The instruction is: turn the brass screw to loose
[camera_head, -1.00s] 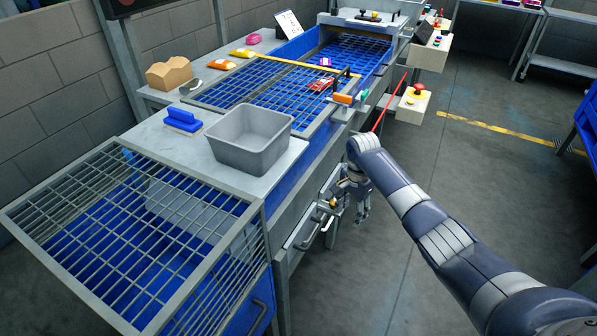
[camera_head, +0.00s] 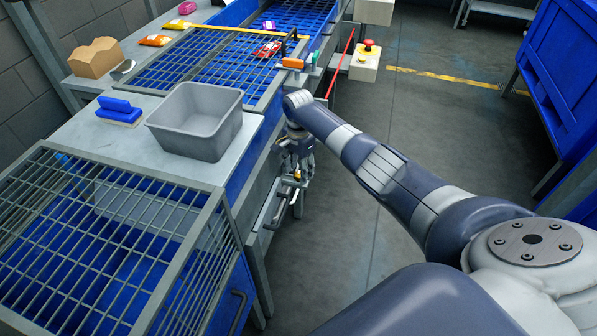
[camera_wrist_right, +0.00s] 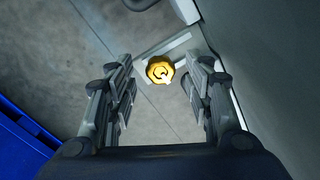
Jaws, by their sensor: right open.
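The brass screw (camera_wrist_right: 160,70) shows in the right wrist view as a round yellow knob with a mark on its face. It lies ahead of and between the two fingers of my right gripper (camera_wrist_right: 158,88), which are apart with nothing held. In the head view my right gripper (camera_head: 300,168) hangs beside the front side of the machine, and a small yellow bit of the brass screw (camera_head: 297,175) shows by its fingertips. Whether the fingers touch the screw cannot be told. My left gripper is out of view.
A grey bin (camera_head: 200,120) and a blue brush (camera_head: 119,110) stand on the steel top. A red emergency button (camera_head: 367,46) sits beyond my arm. The floor (camera_head: 410,150) to the right is clear.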

